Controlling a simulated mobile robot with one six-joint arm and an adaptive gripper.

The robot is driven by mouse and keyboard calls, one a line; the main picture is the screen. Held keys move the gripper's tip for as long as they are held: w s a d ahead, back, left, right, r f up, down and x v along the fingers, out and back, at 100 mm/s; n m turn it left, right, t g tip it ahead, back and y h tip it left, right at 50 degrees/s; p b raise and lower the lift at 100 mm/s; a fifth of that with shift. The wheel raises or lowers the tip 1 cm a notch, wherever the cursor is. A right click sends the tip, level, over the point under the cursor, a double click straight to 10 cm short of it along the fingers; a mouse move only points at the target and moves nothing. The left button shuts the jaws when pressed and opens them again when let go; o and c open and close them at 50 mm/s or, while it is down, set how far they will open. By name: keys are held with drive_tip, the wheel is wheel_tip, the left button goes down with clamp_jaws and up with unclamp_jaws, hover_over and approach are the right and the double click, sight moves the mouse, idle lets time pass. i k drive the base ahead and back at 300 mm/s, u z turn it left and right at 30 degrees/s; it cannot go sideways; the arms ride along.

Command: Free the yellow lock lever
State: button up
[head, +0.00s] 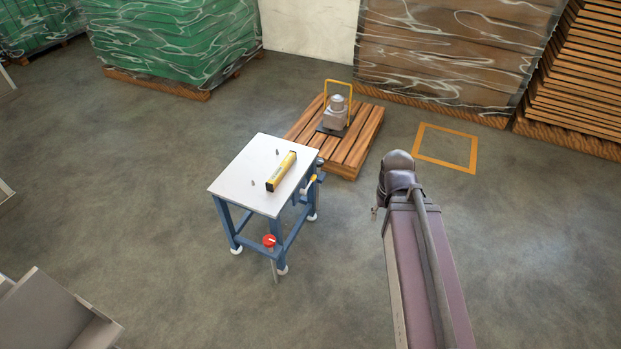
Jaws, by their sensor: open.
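A small yellow lever (313,178) shows at the right side of a blue-framed table, just below the edge of its pale top (240,178). It is small in the head view, and I cannot tell what it is locked against. A yellow bar with dark ends (282,170) lies on the table top. My arm stands to the right of the table. The tip of my gripper (375,211) shows small at the left of my arm, open, empty and apart from the lever, with clear floor between them.
A red knob (269,240) sits low on the table's front. Behind the table a wooden pallet (359,150) carries a grey device (336,115) with a yellow hoop. An orange square (446,168) is marked on the floor. Wrapped stacks stand at the back. Floor around the table is mostly free.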

sight(304, 192)
drive_tip(key=i, duration=0.9)
drive_tip(key=z, duration=0.05)
